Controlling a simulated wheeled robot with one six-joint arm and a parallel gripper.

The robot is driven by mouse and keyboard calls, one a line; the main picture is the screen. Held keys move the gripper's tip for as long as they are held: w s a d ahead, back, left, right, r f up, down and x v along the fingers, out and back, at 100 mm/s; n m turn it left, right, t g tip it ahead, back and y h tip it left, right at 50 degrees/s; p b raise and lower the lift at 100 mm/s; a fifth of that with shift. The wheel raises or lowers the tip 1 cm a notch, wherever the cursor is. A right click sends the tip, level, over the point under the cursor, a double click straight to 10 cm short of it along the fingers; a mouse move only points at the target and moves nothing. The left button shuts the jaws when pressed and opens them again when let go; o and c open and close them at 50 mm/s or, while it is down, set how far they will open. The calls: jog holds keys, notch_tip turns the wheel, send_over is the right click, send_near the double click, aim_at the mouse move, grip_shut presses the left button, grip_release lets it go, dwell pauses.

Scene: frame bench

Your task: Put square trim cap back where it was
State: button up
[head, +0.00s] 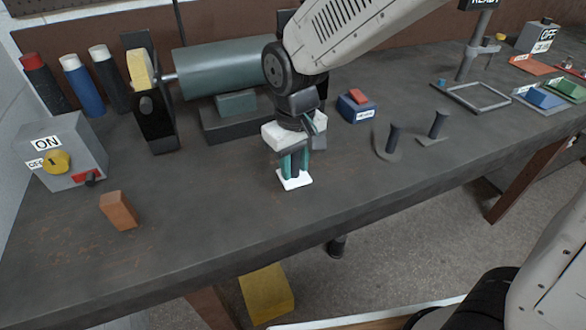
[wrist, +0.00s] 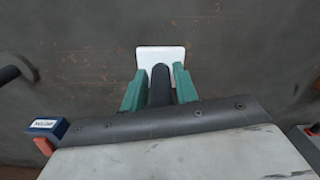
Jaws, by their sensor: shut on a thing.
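My gripper (head: 294,168) points down over the front middle of the bench, with its green fingers shut on the square trim cap. The cap (head: 295,183) is a white square plate with a dark upright post between the fingers. In the wrist view, the cap (wrist: 148,53) shows its white plate just beyond the fingertips of my gripper (wrist: 160,75). The fingers hide part of the post. I cannot tell whether the plate touches the bench top or hangs just above it.
Two dark-posted pieces (head: 393,140) (head: 437,126) stand to the right on the bench (head: 235,215). A blue block with a red top (head: 356,107) is behind them. A square frame (head: 471,97) lies farther right. An orange block (head: 118,211) and a switch box (head: 65,152) are left.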

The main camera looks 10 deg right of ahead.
aim_at(293, 170)
jog(key=shift+w, duration=0.6)
jog(key=shift+w+a+f, duration=0.1)
jog(key=shift+w+f, duration=0.05)
jog(key=shift+f, duration=0.75)
jog(key=shift+w+f, duration=0.15)
jog(key=shift+f, duration=0.75)
jog(key=shift+f, duration=0.15)
jog(key=o, duration=1)
notch_tip(293, 170, up, 12)
jog(key=shift+r, duration=0.2)
